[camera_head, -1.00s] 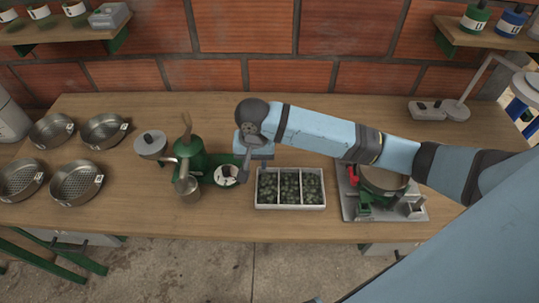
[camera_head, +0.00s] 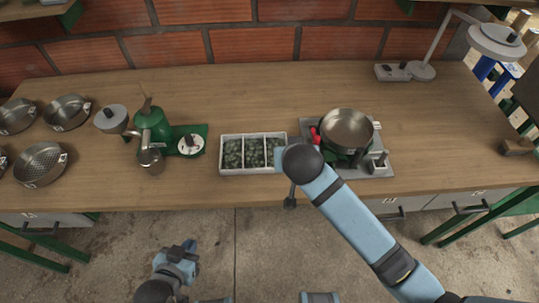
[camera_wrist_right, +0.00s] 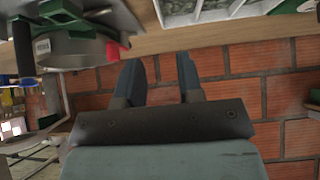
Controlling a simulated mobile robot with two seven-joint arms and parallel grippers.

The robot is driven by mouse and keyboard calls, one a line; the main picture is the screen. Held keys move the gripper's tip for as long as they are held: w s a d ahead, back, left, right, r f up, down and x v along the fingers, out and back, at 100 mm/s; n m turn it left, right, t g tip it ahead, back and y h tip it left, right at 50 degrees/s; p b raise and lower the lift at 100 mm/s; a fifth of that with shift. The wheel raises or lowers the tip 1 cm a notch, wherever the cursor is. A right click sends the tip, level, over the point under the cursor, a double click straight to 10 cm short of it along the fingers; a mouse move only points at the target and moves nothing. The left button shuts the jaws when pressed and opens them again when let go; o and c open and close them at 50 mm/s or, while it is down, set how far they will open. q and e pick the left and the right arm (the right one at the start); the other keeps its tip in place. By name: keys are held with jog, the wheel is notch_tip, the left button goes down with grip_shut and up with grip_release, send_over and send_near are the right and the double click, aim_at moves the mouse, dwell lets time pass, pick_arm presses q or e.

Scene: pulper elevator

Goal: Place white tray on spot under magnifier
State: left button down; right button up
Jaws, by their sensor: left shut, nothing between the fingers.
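The white tray (camera_head: 245,171) has three compartments holding dark green fruit. It lies on the wooden table in the middle of the head view, and its edge shows at the top of the right wrist view (camera_wrist_right: 213,14). My right gripper (camera_head: 290,202) hangs at the tray's front right corner; in the right wrist view its two fingers (camera_wrist_right: 160,75) stand apart with nothing between them. My left gripper (camera_head: 187,245) is shut and empty, low in front of the table. The magnifier (camera_head: 497,40) on its white stand is at the far right; no marked spot is clear under it.
A green pulper (camera_head: 152,125) stands left of the tray. A metal pan (camera_head: 347,129) on a scale-like plate stands close on its right. Several metal sieves (camera_head: 40,164) are at the left. The table's back right is mostly clear.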

jog(key=x, duration=0.7)
jog(key=shift+w+f, duration=0.1)
jog(key=shift+w, duration=0.05)
jog(key=shift+b+x, duration=0.3)
jog(key=shift+x, duration=2.45)
jog(key=shift+d, duration=0.1)
grip_shut()
